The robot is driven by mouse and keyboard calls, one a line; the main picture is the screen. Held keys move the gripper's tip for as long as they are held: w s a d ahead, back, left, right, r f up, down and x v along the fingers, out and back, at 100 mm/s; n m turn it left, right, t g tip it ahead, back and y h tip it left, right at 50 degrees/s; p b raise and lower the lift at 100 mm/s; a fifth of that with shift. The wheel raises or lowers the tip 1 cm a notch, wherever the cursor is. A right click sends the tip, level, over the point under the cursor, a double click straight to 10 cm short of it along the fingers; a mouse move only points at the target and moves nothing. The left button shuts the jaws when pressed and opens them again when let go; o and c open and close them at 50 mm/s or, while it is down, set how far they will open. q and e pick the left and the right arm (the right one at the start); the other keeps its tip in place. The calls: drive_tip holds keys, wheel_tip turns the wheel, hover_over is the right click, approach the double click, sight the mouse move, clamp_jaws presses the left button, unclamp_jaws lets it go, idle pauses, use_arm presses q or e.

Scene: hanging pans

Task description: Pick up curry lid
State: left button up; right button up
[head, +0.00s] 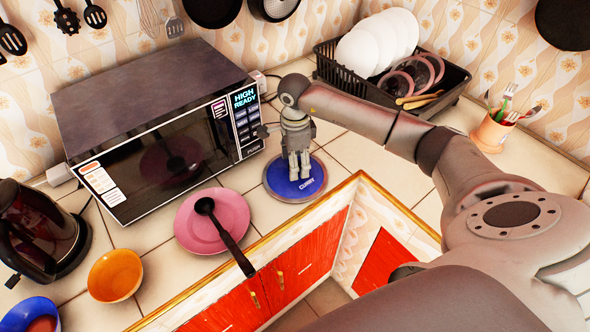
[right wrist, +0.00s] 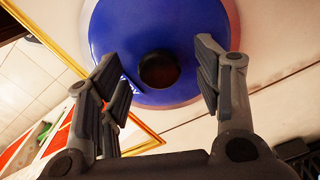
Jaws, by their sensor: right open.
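The curry lid (head: 293,192) is a round blue disc with lettering near its front edge. It lies on the tiled counter just right of the pink plate. In the right wrist view the lid (right wrist: 118,32) shows a round dark knob (right wrist: 158,70) at its middle. My right gripper (head: 299,174) points down over the lid, and its fingers hide the knob in the head view. In the right wrist view the right gripper (right wrist: 160,82) is open, its fingers spread to either side of the knob and not closed on it. My left gripper is not in view.
A pink plate (head: 190,228) with a black ladle (head: 228,235) lies left of the lid. A microwave (head: 150,110) stands behind it. A black dish rack (head: 450,80) is at the back right. An orange bowl (head: 115,275) and kettle (head: 40,228) are at left. The counter edge (head: 300,218) runs close in front.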

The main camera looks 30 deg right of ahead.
drive_tip(key=shift+f, duration=0.75)
clamp_jaws()
drive_tip(key=shift+r, duration=0.1)
